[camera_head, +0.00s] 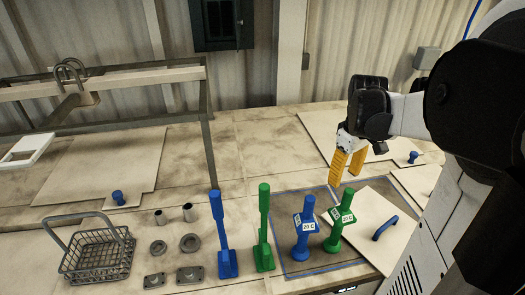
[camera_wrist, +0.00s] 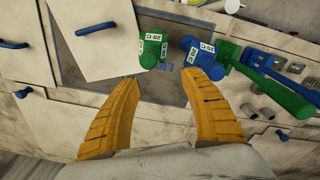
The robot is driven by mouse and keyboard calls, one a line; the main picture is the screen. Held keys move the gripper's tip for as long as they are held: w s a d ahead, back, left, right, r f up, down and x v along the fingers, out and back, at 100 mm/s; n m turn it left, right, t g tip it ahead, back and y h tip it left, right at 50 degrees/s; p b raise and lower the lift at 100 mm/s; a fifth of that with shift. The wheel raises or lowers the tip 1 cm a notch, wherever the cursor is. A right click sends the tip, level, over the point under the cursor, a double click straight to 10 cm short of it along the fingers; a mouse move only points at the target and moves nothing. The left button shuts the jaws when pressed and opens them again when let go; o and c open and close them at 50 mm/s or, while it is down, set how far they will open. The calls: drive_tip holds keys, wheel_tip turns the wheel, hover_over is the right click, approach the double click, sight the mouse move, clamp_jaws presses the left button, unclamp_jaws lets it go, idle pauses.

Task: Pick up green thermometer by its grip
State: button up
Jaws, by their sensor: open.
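The green thermometer (camera_head: 339,222) stands upright with white "20 C" labels on its head, inside a blue-outlined dark area. In the wrist view the green thermometer (camera_wrist: 152,56) is seen from above, just beyond the fingertips. A similar blue thermometer (camera_head: 304,228) stands close on its left; it also shows in the wrist view (camera_wrist: 204,60). My gripper (camera_head: 346,172) is open and empty, with yellow fingers pointing down, above and behind the green thermometer in the head view. In the wrist view the spread fingers (camera_wrist: 161,82) touch nothing.
A green tool (camera_head: 263,228) and a blue tool (camera_head: 220,225) stand left of the thermometers. A pale lid (camera_head: 362,218) with a blue handle lies close on the right. A wire basket (camera_head: 95,252) and small metal parts (camera_head: 190,243) are farther left.

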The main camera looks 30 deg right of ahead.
sight(350, 190)
drive_tip(key=d, duration=0.1)
drive_tip(key=s+d+f, duration=0.1)
drive_tip(key=d, duration=0.1)
drive_tip(key=shift+f, duration=0.2)
wheel_tip(350, 190, down, 5)
drive_tip(key=shift+a+r, duration=0.1)
drive_tip(key=f, duration=0.3)
drive_tip(key=f+p, duration=0.1)
drive_tip(key=shift+s+a+f, duration=0.3)
drive_tip(key=shift+a+f, duration=0.05)
drive_tip(key=shift+a, duration=0.05)
drive_tip(key=shift+f, duration=0.5)
clamp_jaws()
